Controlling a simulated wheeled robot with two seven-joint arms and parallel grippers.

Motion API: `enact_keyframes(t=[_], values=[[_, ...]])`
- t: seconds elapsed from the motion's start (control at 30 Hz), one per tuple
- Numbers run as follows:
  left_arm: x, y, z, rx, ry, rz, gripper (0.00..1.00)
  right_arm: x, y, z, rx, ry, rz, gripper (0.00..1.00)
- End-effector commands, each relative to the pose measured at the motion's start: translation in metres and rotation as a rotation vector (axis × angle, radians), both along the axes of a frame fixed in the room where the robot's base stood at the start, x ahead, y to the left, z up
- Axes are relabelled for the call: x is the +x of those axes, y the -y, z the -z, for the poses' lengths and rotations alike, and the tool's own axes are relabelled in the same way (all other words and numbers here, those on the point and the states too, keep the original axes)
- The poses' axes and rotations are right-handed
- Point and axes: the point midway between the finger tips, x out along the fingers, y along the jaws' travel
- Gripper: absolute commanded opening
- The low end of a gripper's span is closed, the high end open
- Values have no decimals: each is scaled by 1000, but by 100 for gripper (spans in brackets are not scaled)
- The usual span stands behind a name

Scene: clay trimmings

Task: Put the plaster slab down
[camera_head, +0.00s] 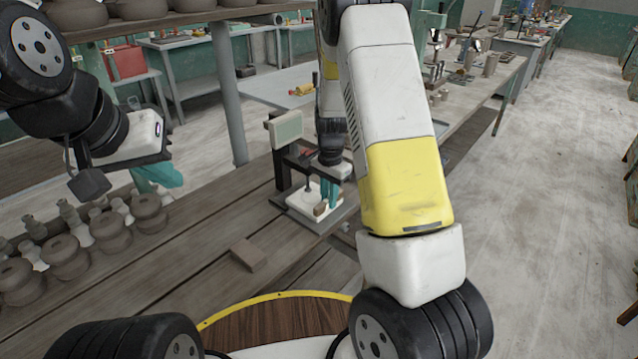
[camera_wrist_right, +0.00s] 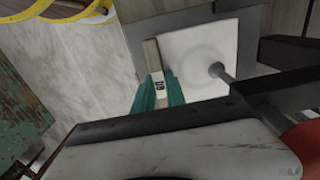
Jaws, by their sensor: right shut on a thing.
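The plaster slab (camera_head: 300,199) is a pale square plate with a brown strip (camera_wrist_right: 152,55) along one edge. It lies flat on or just above the dark grey base (camera_head: 343,217) of a bench gauge; I cannot tell if it touches. In the right wrist view, the slab (camera_wrist_right: 200,45) has a faint round mark, and the gauge's rod (camera_wrist_right: 218,70) ends over it. My right gripper (camera_head: 328,198) has teal fingers, also in the wrist view (camera_wrist_right: 152,92), shut on the strip at the slab's edge. My left gripper (camera_head: 163,176) hangs at the upper left, away from the slab; its jaw gap is unclear.
The gauge's pale display box (camera_head: 285,128) stands behind the slab on a dark column. A brown block (camera_head: 248,255) lies on the wooden table (camera_head: 205,235) in front. Several clay pots (camera_head: 65,257) stand at the left. Table boards around the block are clear.

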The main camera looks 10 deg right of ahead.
Motion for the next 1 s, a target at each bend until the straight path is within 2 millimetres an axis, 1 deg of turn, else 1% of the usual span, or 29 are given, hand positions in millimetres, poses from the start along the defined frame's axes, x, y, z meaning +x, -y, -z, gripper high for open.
enact_keyframes(t=[0.07, 0.1, 0.17, 0.2, 0.5, 0.63, 0.77, 0.9, 1.0], values=[[0, 0, 0, 0, 0, 0, 0, 0, 0, 2, 1, -1, 0, 0], [0, 0, 0, 0, 0, 0, 0, 0, 0, 3, 0, -1, 0, 22], [0, 0, 0, 0, 0, 0, 0, 0, 0, 3, 0, -1, 0, 34], [0, 0, 0, 0, 0, 0, 0, 0, 0, 3, 0, -1, 0, 38], [0, 0, 0, 0, 0, 0, 0, 0, 0, 2, 0, 0, 0, 38], [0, 0, 0, 0, 0, 0, 0, 1, 0, -9, 0, 3, 0, 38], [0, 0, 0, 0, 0, 0, 0, 1, -1, -32, 1, 4, -1, 38], [0, 0, 0, 0, 0, 0, 0, 1, 0, -64, 1, 6, -1, 38], [0, 0, 0, 0, 0, 0, 0, 1, 0, -84, 2, 4, 0, 38]])
